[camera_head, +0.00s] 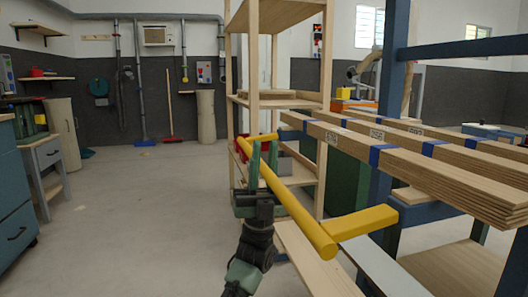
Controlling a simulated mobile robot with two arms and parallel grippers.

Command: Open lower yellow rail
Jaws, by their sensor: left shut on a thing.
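The yellow rail (299,215) is a round bar that runs from beside the wooden shelf toward the lower middle of the view. A flat yellow arm (365,222) joins it near its close end and reaches right toward the blue rack. A short yellow piece shows at its far end. My left gripper (264,150) comes up from below with its green fingers on either side of the bar, shut on it near the far half. The fingers hide a small part of the bar. My right gripper is not in view.
A wooden shelf unit (249,54) stands just behind the rail. A blue rack (391,75) with stacked wooden planks (430,170) fills the right side. Boards lie low below the rail. A blue drawer cabinet (12,195) is at far left; the floor (130,225) between is clear.

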